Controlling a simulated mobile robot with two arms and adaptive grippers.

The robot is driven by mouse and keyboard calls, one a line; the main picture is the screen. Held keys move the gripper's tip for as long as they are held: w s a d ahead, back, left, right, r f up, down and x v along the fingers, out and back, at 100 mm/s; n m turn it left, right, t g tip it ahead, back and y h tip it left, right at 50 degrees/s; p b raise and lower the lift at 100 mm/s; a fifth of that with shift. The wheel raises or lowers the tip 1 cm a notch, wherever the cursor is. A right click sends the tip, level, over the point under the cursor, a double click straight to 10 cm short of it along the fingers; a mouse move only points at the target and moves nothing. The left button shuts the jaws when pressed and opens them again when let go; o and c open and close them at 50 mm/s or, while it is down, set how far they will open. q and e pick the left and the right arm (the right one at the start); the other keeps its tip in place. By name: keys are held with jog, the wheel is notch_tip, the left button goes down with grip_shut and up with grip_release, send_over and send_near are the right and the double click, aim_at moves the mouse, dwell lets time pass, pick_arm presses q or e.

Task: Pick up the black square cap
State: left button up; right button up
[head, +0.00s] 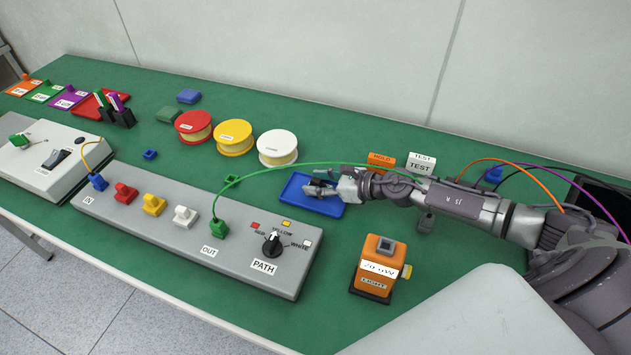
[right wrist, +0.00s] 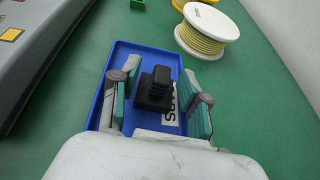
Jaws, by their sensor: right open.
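The black square cap (right wrist: 156,88) stands in the blue tray (right wrist: 98,112), seen in the right wrist view. It has a ribbed upper part on a wider square base. My right gripper (right wrist: 160,100) is open, with one finger on each side of the cap; I cannot tell whether either touches it. In the head view, my right gripper (head: 328,187) is over the blue tray (head: 308,206), and the cap is hard to make out there behind the fingers. My left gripper is not in view.
The grey panel (head: 195,235) with coloured plugs lies left of the tray. White (head: 277,146), yellow and red spools stand behind it. An orange device (head: 377,262) stands in front of the tray. A green cable (head: 290,166) arcs over the tray area.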

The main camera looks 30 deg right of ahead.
jog(key=shift+c, duration=0.2)
jog(key=c, duration=0.4)
